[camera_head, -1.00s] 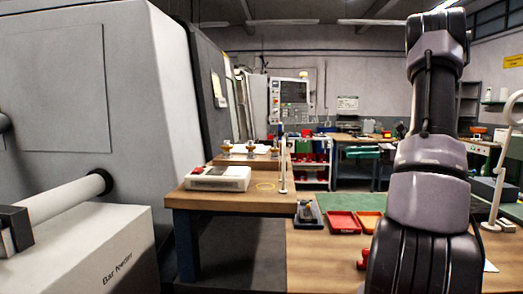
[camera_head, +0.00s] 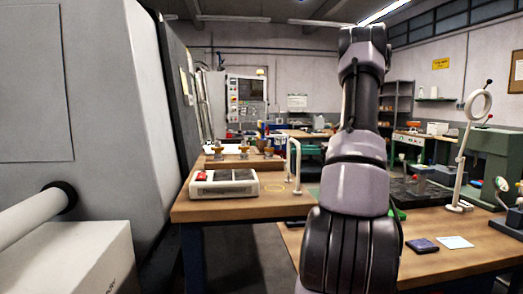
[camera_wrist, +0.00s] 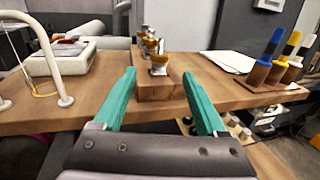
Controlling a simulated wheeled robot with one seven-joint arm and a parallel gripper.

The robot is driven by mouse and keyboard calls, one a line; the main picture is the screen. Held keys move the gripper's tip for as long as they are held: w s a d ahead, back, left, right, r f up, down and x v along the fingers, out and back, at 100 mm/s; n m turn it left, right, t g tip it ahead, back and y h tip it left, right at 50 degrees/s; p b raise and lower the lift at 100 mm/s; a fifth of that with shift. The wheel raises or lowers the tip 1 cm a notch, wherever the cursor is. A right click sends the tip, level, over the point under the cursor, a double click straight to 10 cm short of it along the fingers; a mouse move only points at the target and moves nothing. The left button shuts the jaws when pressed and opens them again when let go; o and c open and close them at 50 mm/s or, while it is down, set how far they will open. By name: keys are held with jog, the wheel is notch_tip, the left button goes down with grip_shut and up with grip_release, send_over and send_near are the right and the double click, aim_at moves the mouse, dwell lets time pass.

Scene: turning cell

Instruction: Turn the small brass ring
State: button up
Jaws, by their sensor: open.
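Several small brass-and-metal pieces stand in a row on a raised wooden block (camera_wrist: 150,92). The nearest brass-coloured piece (camera_wrist: 159,63) shows in the wrist view, between and beyond my fingertips. In the head view one of these pieces (camera_head: 244,151) stands at the back of the wooden bench (camera_head: 240,212). I cannot tell which piece is the small brass ring. My gripper (camera_wrist: 158,78) has two green fingers, spread wide with nothing between them. It is apart from the pieces. In the head view the gripper cannot be made out.
A white device (camera_head: 224,184) with a red part sits on the bench, beside a thin yellow loop (camera_head: 280,189) and a white bent rail (camera_head: 294,160). A grey machine (camera_head: 80,110) closes the left side.

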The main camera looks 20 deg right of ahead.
aim_at(269, 148)
jog(key=x, duration=1)
jog(key=shift+w+a, duration=0.15)
jog(key=shift+a, duration=0.1)
